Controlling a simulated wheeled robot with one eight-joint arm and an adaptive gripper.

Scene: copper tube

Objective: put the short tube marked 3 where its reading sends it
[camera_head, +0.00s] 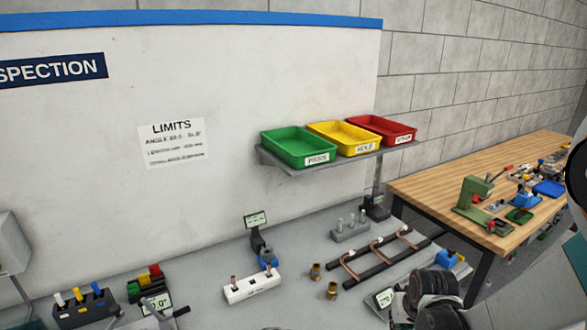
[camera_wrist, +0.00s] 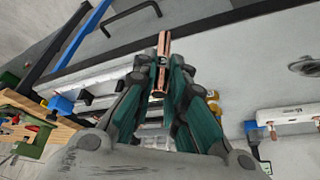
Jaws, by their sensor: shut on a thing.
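A short copper tube (camera_wrist: 162,62) stands between the fingertips of my gripper (camera_wrist: 165,68) in the wrist view, and the gripper is shut on it. No number can be read on it. In the head view my gripper (camera_head: 435,295) is low at the right, above the bench's front right, and the tube is hidden there. A shelf holds a green bin (camera_head: 285,157) labelled PASS, a yellow bin (camera_head: 333,143) labelled HOLD and a red bin (camera_head: 372,126), its label unclear. A LIMITS sheet (camera_head: 172,143) hangs left of them, its lines too small to read surely.
A white block (camera_head: 252,289) with upright copper pieces stands on the bench beside brass fittings (camera_head: 315,272). Black rails (camera_head: 385,262) carry bent copper tubes. Small displays stand at the left (camera_head: 157,304), centre (camera_head: 256,219) and near my gripper (camera_head: 385,298). A wooden table (camera_head: 440,180) is at right.

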